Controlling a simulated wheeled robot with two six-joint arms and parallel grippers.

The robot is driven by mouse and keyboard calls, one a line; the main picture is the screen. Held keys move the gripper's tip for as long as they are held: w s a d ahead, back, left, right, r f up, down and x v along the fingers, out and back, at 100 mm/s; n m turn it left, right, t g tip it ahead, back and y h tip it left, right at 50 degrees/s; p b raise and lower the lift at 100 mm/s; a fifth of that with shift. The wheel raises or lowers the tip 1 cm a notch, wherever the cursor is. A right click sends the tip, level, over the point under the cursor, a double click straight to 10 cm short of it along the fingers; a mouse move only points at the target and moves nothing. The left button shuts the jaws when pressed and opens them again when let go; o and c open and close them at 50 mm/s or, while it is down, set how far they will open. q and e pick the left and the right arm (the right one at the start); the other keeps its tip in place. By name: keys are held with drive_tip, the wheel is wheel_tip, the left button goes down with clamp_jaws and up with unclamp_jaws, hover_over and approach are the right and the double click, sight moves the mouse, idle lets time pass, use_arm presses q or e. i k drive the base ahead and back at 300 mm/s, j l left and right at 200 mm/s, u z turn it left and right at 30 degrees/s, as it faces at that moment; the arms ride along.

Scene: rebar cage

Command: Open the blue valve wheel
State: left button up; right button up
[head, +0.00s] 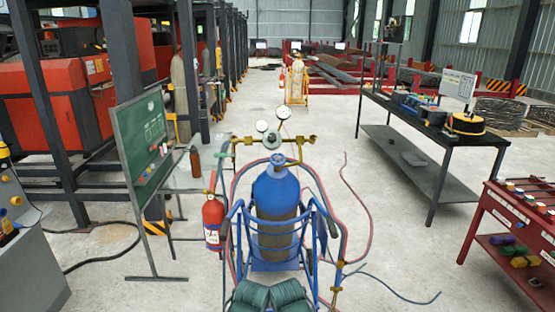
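A blue gas cylinder (276,193) stands upright in a blue wheeled cart (270,266) in the middle of the head view. A small blue piece that looks like the valve wheel (277,159) sits on top of the cylinder; its details are too small to tell. Just behind it is a brass fitting (247,141) with a round grey-green part (272,140) and two white gauges (262,126) above. Neither of my grippers is in view.
Red and blue hoses loop around the cart and onto the floor. A red fire extinguisher (213,222) and a green board (140,138) stand left. A black workbench (432,132) and a red table (509,226) stand right. Dark green rolls (270,294) lie at the cart's front.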

sight(278, 158)
drive_tip(key=i+l, duration=0.2)
drive_tip(key=l, duration=0.15)
drive_tip(key=i+l, duration=0.35)
drive_tip(key=l, duration=0.3)
drive_tip(key=i+l+u, duration=0.1)
drive_tip(key=i+l, duration=0.1)
drive_tip(key=l, duration=0.1)
